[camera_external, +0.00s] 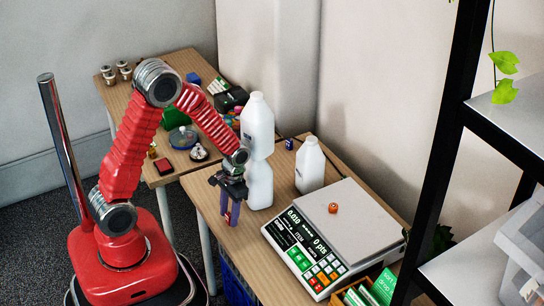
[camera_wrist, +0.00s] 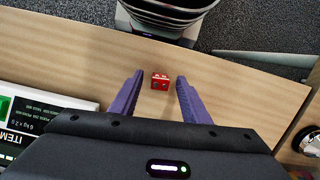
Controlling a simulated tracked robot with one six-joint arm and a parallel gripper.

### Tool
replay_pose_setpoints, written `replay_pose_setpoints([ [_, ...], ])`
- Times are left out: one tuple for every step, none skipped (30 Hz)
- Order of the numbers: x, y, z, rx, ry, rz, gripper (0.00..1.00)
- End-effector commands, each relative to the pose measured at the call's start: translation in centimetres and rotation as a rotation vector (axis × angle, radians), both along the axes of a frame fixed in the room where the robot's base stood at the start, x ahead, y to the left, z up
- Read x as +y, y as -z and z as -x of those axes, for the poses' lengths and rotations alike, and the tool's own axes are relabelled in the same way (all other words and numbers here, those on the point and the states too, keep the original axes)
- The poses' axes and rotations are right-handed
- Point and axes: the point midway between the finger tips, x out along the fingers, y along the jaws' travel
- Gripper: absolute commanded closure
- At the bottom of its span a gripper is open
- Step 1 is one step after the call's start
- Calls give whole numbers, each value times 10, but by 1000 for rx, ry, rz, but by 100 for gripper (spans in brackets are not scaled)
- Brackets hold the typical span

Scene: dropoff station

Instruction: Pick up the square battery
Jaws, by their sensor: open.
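A small red boxy block (camera_wrist: 160,81), which looks like the square battery, sits on the wooden table (camera_wrist: 75,60) in the wrist view. It lies between the two purple fingertips of my gripper (camera_wrist: 160,75), with a gap on each side. My gripper is open. In the external view my gripper (camera_external: 230,211) points down at the near table, close to its front edge. A little red of the block (camera_external: 228,218) shows by the fingertips there; the fingers partly hide it.
White jugs (camera_external: 258,125) stand just behind my gripper, and a smaller one (camera_external: 310,166) stands further right. A scale (camera_external: 345,225) with a small orange-red item (camera_external: 333,208) on it is to the right. The far table (camera_external: 185,60) holds assorted items. A dark shelf (camera_external: 455,120) stands at right.

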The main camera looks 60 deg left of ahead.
Motion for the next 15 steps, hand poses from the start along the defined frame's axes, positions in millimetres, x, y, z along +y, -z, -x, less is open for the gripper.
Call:
replay_pose_setpoints([
  [0, 4, 1, 3, 0, 0, 57],
  [0, 6, 2, 3, 0, 0, 57],
  [0, 7, 2, 2, 0, 0, 57],
  [0, 7, 2, 1, 0, 0, 57],
  [0, 7, 2, 1, 0, 0, 57],
  [0, 7, 2, 1, 0, 0, 57],
  [0, 7, 1, 0, 0, 0, 57],
  [0, 7, 1, 0, 0, 0, 57],
  [0, 7, 1, 0, 0, 0, 57],
  [0, 7, 1, 1, 0, 0, 57],
  [0, 7, 1, 1, 0, 0, 57],
  [0, 7, 1, 1, 0, 0, 57],
  [0, 7, 1, 1, 0, 0, 57],
  [0, 7, 1, 0, 0, 0, 57],
  [0, 7, 1, 1, 0, 0, 57],
])
